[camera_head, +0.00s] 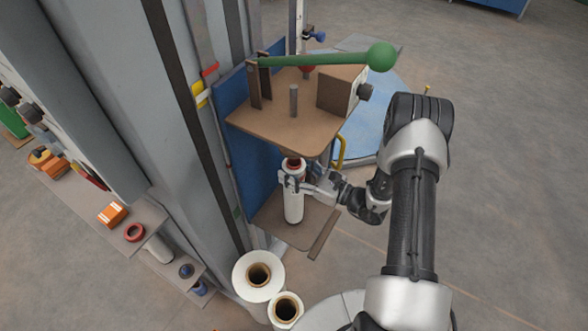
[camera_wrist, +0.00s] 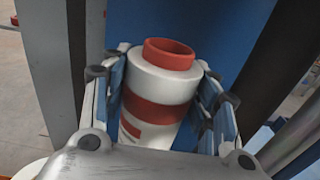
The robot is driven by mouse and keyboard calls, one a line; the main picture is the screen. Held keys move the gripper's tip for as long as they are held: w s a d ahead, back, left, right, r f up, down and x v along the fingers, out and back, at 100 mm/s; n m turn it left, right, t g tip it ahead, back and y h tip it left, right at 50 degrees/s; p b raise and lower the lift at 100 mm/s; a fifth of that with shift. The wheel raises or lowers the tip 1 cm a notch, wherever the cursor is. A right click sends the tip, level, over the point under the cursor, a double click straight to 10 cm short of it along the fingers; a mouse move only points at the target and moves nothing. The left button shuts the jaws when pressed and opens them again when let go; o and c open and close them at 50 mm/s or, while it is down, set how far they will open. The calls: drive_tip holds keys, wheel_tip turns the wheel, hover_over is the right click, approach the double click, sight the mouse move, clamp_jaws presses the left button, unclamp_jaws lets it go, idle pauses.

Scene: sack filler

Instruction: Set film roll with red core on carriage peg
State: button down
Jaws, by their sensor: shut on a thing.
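The white film roll with the red core (camera_head: 294,207) stands roughly upright, below the brown upper plate and over the brown lower plate (camera_head: 268,226). My gripper (camera_head: 297,183) is shut on the roll near its upper part. In the wrist view the roll (camera_wrist: 152,118) shows its red core end and a red band, with a finger of my gripper (camera_wrist: 160,92) on each side. A grey upright peg (camera_head: 293,100) stands bare on the upper plate (camera_head: 275,125). I cannot tell whether the roll's bottom touches the lower plate. No peg shows under the roll.
A green lever with a ball knob (camera_head: 380,57) reaches over the upper plate. A blue back panel (camera_head: 250,165) stands close behind the roll. Two white rolls with brown cores (camera_head: 242,273) stand below. A shelf (camera_head: 147,216) with small parts is at left. Open floor lies right.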

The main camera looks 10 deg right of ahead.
drive_tip(key=shift+f+b, duration=0.3)
drive_tip(key=shift+f, duration=0.05)
drive_tip(key=c, duration=0.8)
unclamp_jaws()
drive_tip(key=shift+o, duration=1.4)
drive_tip(key=shift+f, duration=0.1)
